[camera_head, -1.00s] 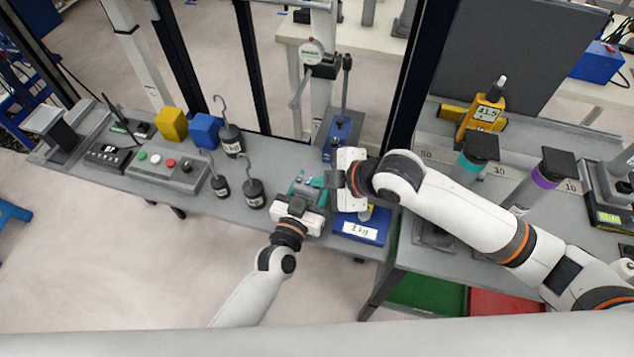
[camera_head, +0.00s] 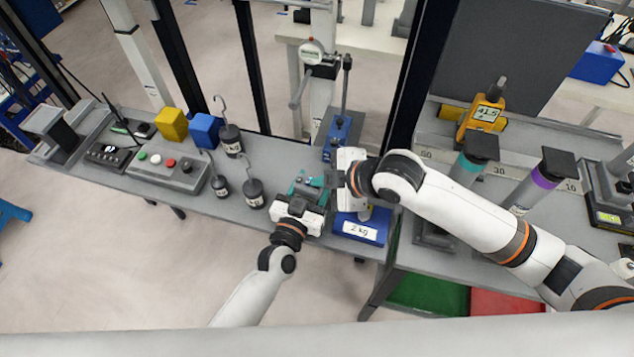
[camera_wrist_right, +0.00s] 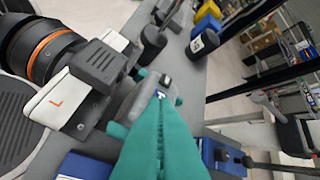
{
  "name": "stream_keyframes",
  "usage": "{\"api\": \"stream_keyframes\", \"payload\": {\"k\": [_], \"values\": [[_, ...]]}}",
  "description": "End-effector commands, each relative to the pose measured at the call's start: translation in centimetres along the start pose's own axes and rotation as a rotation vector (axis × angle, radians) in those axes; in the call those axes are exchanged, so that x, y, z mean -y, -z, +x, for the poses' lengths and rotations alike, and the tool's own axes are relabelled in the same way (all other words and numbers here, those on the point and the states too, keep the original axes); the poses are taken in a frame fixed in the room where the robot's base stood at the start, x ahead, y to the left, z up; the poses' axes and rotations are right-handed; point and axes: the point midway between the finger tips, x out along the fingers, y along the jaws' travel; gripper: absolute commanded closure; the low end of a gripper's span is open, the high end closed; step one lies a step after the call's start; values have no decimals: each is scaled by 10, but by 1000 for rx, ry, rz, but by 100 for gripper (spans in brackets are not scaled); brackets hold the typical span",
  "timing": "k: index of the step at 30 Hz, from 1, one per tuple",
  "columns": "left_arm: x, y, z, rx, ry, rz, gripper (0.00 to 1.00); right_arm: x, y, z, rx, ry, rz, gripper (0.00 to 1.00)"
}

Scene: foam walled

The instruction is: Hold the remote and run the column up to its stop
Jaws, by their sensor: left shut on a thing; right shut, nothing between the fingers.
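My left gripper (camera_head: 298,203) is shut on the remote, a small grey piece (camera_head: 305,187) at the front edge of the bench in the head view. Its body is largely hidden between the grippers. In the right wrist view the grey remote (camera_wrist_right: 133,97) shows beside the white left hand, with a small dark button area on top. My right gripper (camera_head: 327,181) is shut and empty, reaching in from the right. Its teal fingers (camera_wrist_right: 160,98) are together at the remote; whether they touch it is unclear. A white upright column (camera_head: 321,105) stands behind the bench.
Hooked black weights (camera_head: 253,194), a grey button box (camera_head: 180,168), and yellow (camera_head: 172,124) and blue (camera_head: 205,130) blocks stand left on the bench. A blue 2 kg block (camera_head: 361,229) sits close under my right gripper. Capped tubes (camera_head: 540,183) stand right.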

Motion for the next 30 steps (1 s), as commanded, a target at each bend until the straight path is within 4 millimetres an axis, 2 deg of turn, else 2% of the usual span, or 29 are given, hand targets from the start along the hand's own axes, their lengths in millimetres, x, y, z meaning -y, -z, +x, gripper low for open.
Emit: {"api": "stream_keyframes", "payload": {"k": [20, 30], "values": [[0, 0, 0, -1, 0, 0, 72, 0, 0, 0, 0, 0, 0, 100], [0, 0, 0, -1, 0, 0, 72, 7, -6, -9, 0, 0, -1, 100]]}}
